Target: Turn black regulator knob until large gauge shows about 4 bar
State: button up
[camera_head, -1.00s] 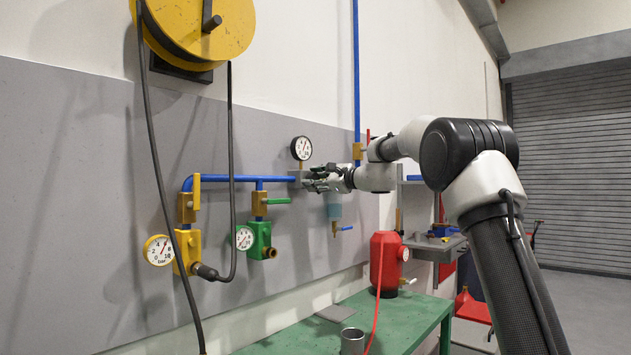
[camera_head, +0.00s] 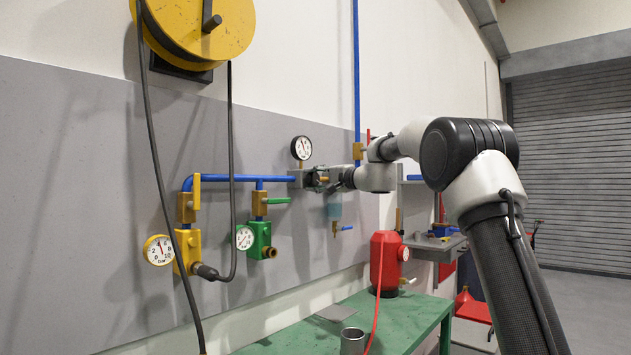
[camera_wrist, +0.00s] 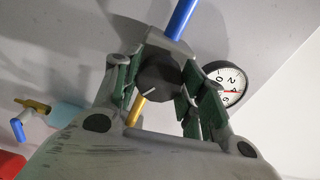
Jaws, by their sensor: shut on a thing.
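The black regulator knob (camera_wrist: 158,80) sits between my gripper's fingers in the wrist view, with a pale mark on its face. My gripper (camera_wrist: 160,92) is shut on it, one green-padded finger on each side. In the head view my gripper (camera_head: 324,181) is at the grey regulator body (camera_head: 296,179) and mostly hides the knob. The black-rimmed gauge (camera_head: 301,148) stands above the regulator. It also shows in the wrist view (camera_wrist: 228,86), its red needle close to the 4. The yellow-rimmed gauge (camera_head: 158,250) at lower left has its needle near 4.
A blue pipe (camera_head: 230,179) runs left from the regulator. A filter bowl (camera_head: 334,210) hangs below my gripper. A small gauge (camera_head: 244,238) sits on the green valve block (camera_head: 263,240). A green bench (camera_head: 395,325) with a red tank (camera_head: 385,262) stands below.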

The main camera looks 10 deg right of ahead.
jog(key=shift+f+n, duration=0.1)
jog(key=shift+n, duration=0.9)
jog(key=o, duration=1)
jog(key=shift+s+d, duration=0.1)
jog(key=v, duration=1.1)
jog(key=shift+s+d, duration=0.2)
jog(key=shift+s, duration=0.1)
